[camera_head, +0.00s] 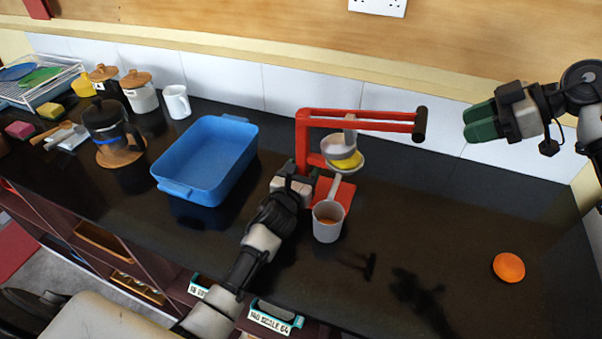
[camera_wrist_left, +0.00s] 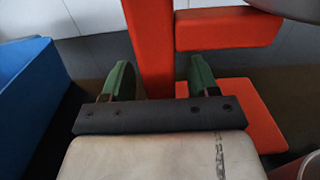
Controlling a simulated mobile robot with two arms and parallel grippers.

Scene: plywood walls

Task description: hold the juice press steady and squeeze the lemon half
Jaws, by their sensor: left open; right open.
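The red juice press (camera_head: 303,137) stands on the black counter, its lever (camera_head: 375,120) reaching right to a dark handle (camera_head: 421,124). The yellow lemon half (camera_head: 346,163) sits in the press's holder below the pale pressing cup. A light cup (camera_head: 328,222) with orange-brown contents stands on or by the red base. My left gripper (camera_head: 300,177) is low at the press's post. In the left wrist view its open green fingers (camera_wrist_left: 160,80) stand on either side of the red post; contact cannot be told. My right gripper (camera_head: 479,122) is open and empty, right of the handle and apart from it.
A blue basin (camera_head: 184,187) stands left of the press. A French press (camera_head: 109,130), jars and a white mug (camera_head: 177,101) stand further left. An orange round piece (camera_head: 509,267) lies at the right. The counter between it and the cup is mostly clear.

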